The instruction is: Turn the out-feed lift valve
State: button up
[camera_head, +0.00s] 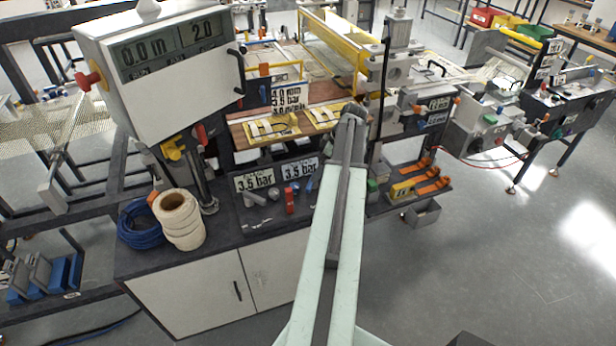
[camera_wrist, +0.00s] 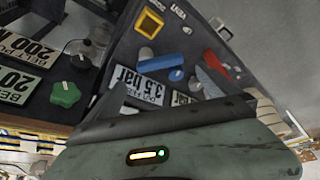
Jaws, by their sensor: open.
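The valve panel shows in the head view as a dark sloped face with two 3.5 bar displays (camera_head: 300,170). Below them are a red handle (camera_head: 290,203) and small blue handles (camera_head: 309,185). In the wrist view, seen upside down, a blue handle (camera_wrist: 146,57) and a red lever (camera_wrist: 214,66) sit near a 3.5 bar display (camera_wrist: 143,86). Which of these is the out-feed lift valve I cannot tell. My gripper (camera_wrist: 165,122) shows as a dark edge low in the wrist view, apart from the handles. It is open; nothing shows held in it.
A green knob (camera_wrist: 65,93) and a yellow-framed square (camera_wrist: 148,23) also sit on the panels. A grey bin (camera_head: 422,213) hangs at right.

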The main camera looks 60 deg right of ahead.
aim_at(311, 183)
jog(key=b+x, duration=0.7)
jog(key=x, duration=0.1)
jog(key=shift+r, duration=0.1)
jog(key=c, duration=1.8)
